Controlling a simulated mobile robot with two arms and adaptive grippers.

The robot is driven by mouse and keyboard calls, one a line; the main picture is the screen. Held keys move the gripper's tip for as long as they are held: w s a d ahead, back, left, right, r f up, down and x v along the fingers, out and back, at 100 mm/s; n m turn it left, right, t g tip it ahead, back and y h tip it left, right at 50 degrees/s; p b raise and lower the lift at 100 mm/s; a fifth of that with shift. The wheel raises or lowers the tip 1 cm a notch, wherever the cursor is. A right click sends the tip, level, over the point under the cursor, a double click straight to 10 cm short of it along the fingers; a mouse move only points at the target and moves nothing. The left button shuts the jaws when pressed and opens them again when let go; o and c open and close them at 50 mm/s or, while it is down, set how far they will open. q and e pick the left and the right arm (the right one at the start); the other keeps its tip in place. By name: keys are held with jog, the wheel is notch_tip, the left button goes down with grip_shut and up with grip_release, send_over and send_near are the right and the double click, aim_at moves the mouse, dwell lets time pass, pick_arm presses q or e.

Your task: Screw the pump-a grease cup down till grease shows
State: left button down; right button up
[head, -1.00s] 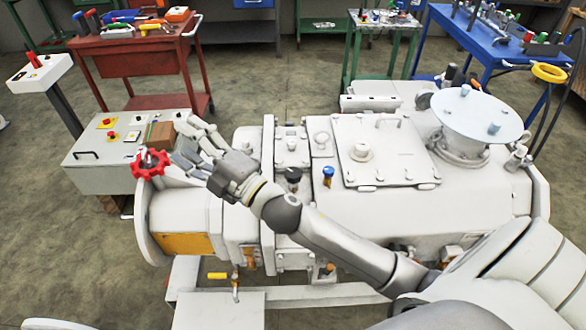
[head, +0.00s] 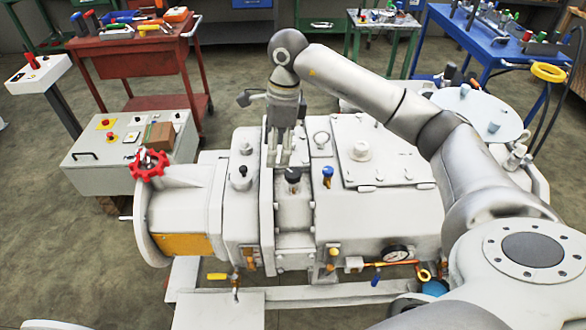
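My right gripper (head: 279,163) reaches in from the right over the white pump machine (head: 370,215). It points down, its fingers roughly parallel with a narrow gap and nothing seen between them. Its tips appear just above and left of a black-capped fitting (head: 292,176); I cannot tell the exact depth. A blue-capped fitting (head: 327,172) stands to its right, and another black-topped fitting (head: 243,172) to its left. No label shows which one is the pump-a grease cup, and no grease is visible. My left gripper is not in view.
A red handwheel (head: 149,165) sticks up at the machine's left end. A grey control box (head: 105,160) stands behind it. A pressure gauge (head: 396,254) is on the front right. A red cart (head: 135,62) and a blue table (head: 480,45) stand at the back.

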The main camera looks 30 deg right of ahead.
jog(key=r+h, duration=0.1)
jog(key=h, duration=0.1)
send_over(293, 172)
notch_tip(293, 172, down, 10)
jog(key=shift+f+p, duration=0.2)
jog(key=shift+p, duration=0.9)
jog(key=c, duration=1)
